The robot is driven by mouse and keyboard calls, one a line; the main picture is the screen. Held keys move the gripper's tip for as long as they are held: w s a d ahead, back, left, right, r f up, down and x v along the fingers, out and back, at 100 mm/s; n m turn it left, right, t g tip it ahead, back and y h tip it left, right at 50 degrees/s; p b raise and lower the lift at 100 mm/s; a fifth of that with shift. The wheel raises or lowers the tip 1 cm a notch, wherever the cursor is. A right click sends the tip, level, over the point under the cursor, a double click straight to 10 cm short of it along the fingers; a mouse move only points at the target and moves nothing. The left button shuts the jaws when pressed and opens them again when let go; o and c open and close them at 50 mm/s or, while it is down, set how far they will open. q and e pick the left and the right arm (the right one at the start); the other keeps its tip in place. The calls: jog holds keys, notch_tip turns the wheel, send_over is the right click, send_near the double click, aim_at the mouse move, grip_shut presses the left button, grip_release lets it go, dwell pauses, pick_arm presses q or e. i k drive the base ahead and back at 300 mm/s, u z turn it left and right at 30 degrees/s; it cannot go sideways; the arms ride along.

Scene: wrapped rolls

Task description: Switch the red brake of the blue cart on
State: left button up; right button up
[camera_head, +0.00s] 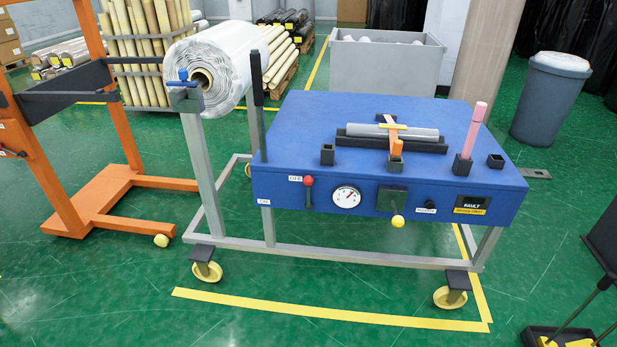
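The blue cart (300,130) stands in the middle of the head view on a grey frame with yellow-wheeled casters. On the left of its front panel is a lever with a red knob (308,181). The knob is at the top of a dark upright slot, beside a small white label whose text is too small to read surely. A round gauge (346,197) is just right of it. Further right is a black plate with a yellow-knobbed lever (397,220) pointing down. Neither of my grippers is in view.
A wrapped white roll (222,65) sits at the cart's left end. A pink-topped handle (475,125) and a grey roll (410,134) are on the cart top. An orange frame (115,185) stands left. A dustpan (565,337) lies lower right. The green floor in front is clear.

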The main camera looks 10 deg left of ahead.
aim_at(307, 180)
jog(key=k, duration=0.7)
jog(key=z, duration=0.6)
jog(key=i, duration=1.65)
jog(key=u, duration=0.15)
